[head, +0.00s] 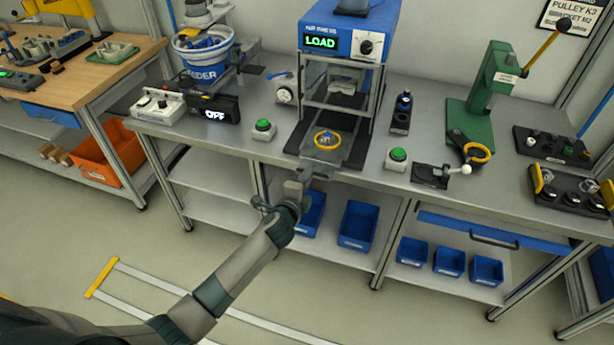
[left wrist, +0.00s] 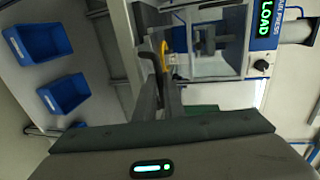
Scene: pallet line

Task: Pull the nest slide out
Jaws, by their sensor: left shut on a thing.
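The air press (head: 346,45) stands on the bench with a blue head and a lit LOAD display. Its nest slide (head: 351,150) lies low at the front of the press frame, towards the bench's front edge. A yellow ring (head: 328,139) is on the slide; it also shows in the left wrist view (left wrist: 167,55). My left gripper (head: 312,174) is at the bench's front edge, just in front of the slide, shut on the front of it. The fingers (left wrist: 165,92) partly hide what they hold. My right gripper is not in view.
Green push buttons stand left (head: 264,129) and right (head: 397,158) of the press. A green hand press (head: 490,95) stands to the right. Blue bins (head: 357,226) sit on the shelf below. The floor in front is clear apart from painted lines.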

